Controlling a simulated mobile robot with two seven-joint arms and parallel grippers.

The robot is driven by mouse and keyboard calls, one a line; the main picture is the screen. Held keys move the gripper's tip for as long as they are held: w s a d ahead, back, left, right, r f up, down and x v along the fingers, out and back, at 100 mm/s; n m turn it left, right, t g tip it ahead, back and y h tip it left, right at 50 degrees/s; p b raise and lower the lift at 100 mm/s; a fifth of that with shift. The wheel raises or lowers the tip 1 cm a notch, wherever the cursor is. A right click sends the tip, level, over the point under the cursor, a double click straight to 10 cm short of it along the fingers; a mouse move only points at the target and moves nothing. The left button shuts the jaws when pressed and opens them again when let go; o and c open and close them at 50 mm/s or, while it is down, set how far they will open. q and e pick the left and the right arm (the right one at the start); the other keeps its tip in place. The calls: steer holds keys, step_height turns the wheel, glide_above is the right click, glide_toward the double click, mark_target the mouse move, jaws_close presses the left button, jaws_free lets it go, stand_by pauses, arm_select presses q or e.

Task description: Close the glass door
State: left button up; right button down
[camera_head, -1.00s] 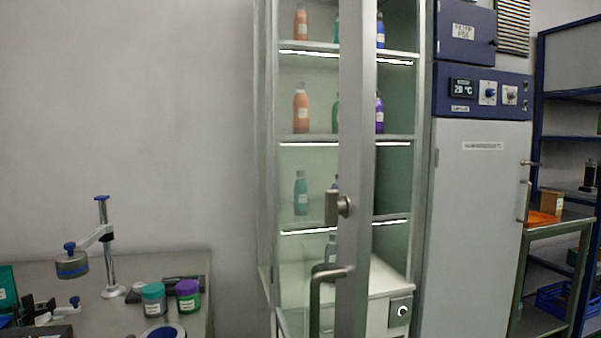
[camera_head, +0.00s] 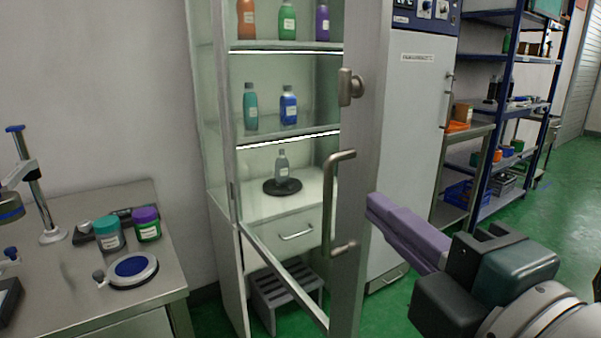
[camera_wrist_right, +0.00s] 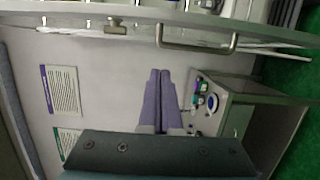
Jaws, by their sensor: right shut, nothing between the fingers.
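The glass door (camera_head: 352,215) of the tall cabinet (camera_head: 212,150) stands open, its grey edge frame swung out toward me. A metal bar handle (camera_head: 332,205) and a latch knob (camera_head: 351,87) are on that frame. My right gripper (camera_head: 370,203) has purple fingers, shut and empty, with the tips close to the right side of the door frame near the handle; I cannot tell whether they touch. In the right wrist view the shut fingers (camera_wrist_right: 160,78) point toward the door, whose handle (camera_wrist_right: 196,42) crosses the top. My left gripper is not in view.
Bottles stand on the cabinet shelves, one on a black disc (camera_head: 282,187). A bench (camera_head: 170,285) with jars is at the left. A grey fridge (camera_head: 408,120) and blue shelving (camera_head: 490,120) stand right. Green floor (camera_head: 560,190) is open at the right.

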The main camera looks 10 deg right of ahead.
mark_target(371, 171)
steer(key=w, duration=0.8)
steer(key=shift+w+a+r+p, duration=0.1)
steer(key=shift+w+a+p, duration=0.15)
steer(key=shift+p, duration=0.15)
steer(key=w+d, duration=0.1)
steer(key=d+p, duration=0.1)
steer(key=shift+w+d, duration=0.5)
steer(key=shift+d, duration=0.3)
